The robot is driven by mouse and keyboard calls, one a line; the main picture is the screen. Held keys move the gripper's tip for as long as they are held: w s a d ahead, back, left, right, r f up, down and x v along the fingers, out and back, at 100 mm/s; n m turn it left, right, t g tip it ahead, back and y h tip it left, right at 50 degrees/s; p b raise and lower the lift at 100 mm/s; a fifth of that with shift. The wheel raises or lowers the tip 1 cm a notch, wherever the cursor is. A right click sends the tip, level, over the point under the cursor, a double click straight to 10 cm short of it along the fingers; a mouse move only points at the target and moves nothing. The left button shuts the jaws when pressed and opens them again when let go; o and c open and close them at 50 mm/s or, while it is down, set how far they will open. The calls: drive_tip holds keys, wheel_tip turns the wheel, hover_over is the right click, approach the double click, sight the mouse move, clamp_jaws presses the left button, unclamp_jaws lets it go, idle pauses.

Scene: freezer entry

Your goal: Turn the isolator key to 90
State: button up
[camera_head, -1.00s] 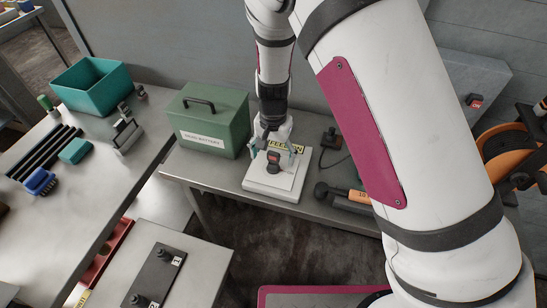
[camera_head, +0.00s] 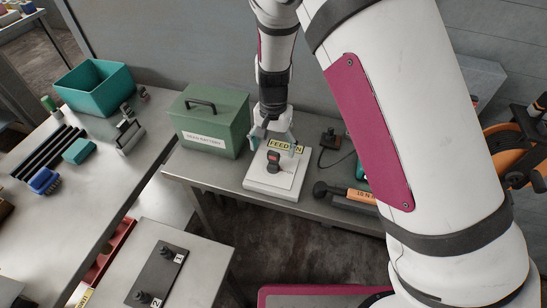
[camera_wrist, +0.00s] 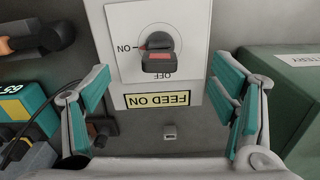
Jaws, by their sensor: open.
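The isolator is a white plate (camera_head: 259,183) on the metal bench, with a dark key (camera_head: 273,161) that has a red face. In the wrist view the key (camera_wrist: 158,52) sits on a round dark base, between an ON mark at its left and an OFF mark below it in the picture. A yellow FEED ON label (camera_wrist: 160,99) is beside the switch plate. My gripper (camera_head: 271,144) is open above the far side of the plate, by the label. In the wrist view its teal-padded fingers (camera_wrist: 165,92) are wide apart, with nothing between them in grip; the key is beyond them.
A green battery box (camera_head: 208,125) stands close at the left of the plate. A black joystick-like device (camera_head: 331,139) and an orange-banded tool (camera_head: 352,194) lie at the right. A teal bin (camera_head: 93,88) is on the left table.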

sight(273, 152)
drive_tip(key=shift+r, duration=1.2)
drive_tip(key=shift+r, duration=0.1)
wheel_tip(273, 152, up, 11)
drive_tip(key=s+d+r+t+y+b, duration=0.1)
drive_tip(key=s+d+r, duration=0.1)
drive_tip(key=d+r, duration=0.55)
drive_tip(key=s+d+r+n+t+b, duration=0.2)
drive_tip(key=s+d, duration=0.4)
drive_tip(key=s, duration=0.2)
drive_tip(key=s+d+r+n+t+h+b, duration=0.1)
drive_tip(key=s+d+r+n+t+b, duration=0.1)
drive_tip(key=s+d, duration=0.4)
drive_tip(key=shift+s+d+r+t, duration=0.25)
drive_tip(key=shift+s+r, duration=0.2)
drive_tip(key=shift+s, duration=0.6)
